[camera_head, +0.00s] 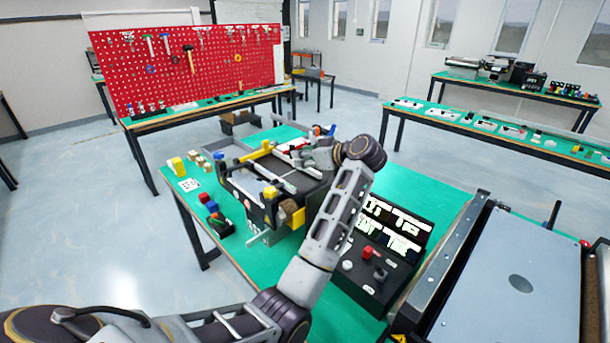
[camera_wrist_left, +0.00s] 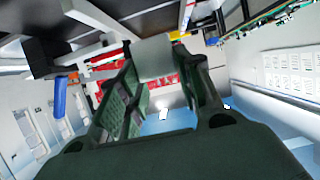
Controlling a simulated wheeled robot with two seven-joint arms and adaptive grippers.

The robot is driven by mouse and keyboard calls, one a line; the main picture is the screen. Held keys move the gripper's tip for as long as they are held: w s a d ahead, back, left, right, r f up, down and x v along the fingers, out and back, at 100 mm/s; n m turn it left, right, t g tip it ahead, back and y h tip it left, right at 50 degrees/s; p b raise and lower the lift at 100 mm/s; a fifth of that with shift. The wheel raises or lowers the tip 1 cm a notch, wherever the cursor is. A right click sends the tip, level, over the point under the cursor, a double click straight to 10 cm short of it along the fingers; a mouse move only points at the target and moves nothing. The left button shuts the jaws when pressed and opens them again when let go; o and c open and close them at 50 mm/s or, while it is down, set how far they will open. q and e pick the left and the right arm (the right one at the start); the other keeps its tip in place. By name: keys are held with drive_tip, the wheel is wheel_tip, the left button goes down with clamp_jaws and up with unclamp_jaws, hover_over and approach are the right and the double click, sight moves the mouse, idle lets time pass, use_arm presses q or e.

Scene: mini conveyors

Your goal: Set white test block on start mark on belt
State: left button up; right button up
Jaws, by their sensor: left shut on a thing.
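My left gripper (camera_head: 295,155) reaches over the mini conveyor (camera_head: 290,181) on the green table. In the left wrist view the left gripper (camera_wrist_left: 155,75) is shut on a pale grey-white block, the white test block (camera_wrist_left: 153,58), held between its fingertips. In the head view the block cannot be told apart from the gripper and conveyor parts. The start mark cannot be made out, and I cannot tell whether the block touches the belt. My right gripper is not in view.
A control box (camera_head: 375,255) with a red button stands right of my left forearm. A red pegboard (camera_head: 190,60) stands behind.

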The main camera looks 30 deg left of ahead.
use_arm(q)
drive_tip(key=shift+f, duration=1.15)
drive_tip(key=shift+f, duration=1.9)
drive_tip(key=shift+f, duration=0.1)
drive_tip(key=o, duration=1.1)
